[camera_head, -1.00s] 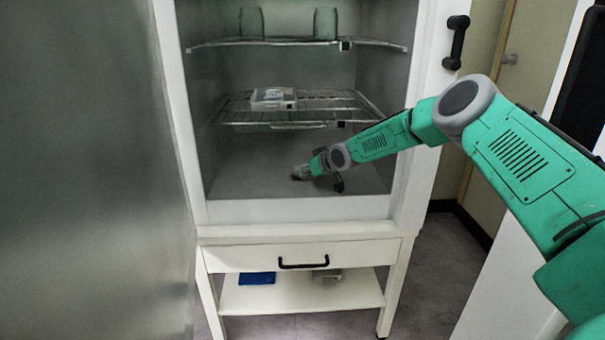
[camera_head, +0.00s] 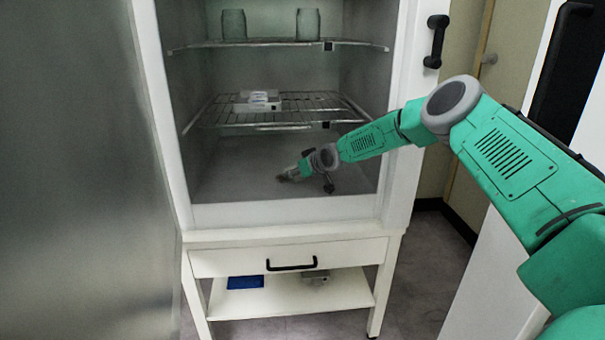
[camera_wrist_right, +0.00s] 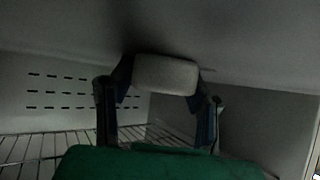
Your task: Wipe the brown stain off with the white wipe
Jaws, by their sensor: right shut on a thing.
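My right gripper (camera_head: 284,177) reaches into the bottom chamber of the white cabinet, low over or at its grey floor. In the right wrist view, the gripper (camera_wrist_right: 165,82) is shut on the white wipe (camera_wrist_right: 166,74), a pale rounded block between the two fingers. The wipe is close to the floor surface, which fills the top of that view; I cannot tell if it touches. A dark patch lies around it, but I cannot tell shadow from stain. The brown stain cannot be made out in either view. My left gripper is not in view.
A wire shelf (camera_head: 300,118) with a small white box (camera_head: 257,102) hangs above my arm. Two glass jars (camera_head: 234,25) stand on the upper shelf. The right door post (camera_head: 406,160) is close beside my forearm. A drawer (camera_head: 230,262) is below.

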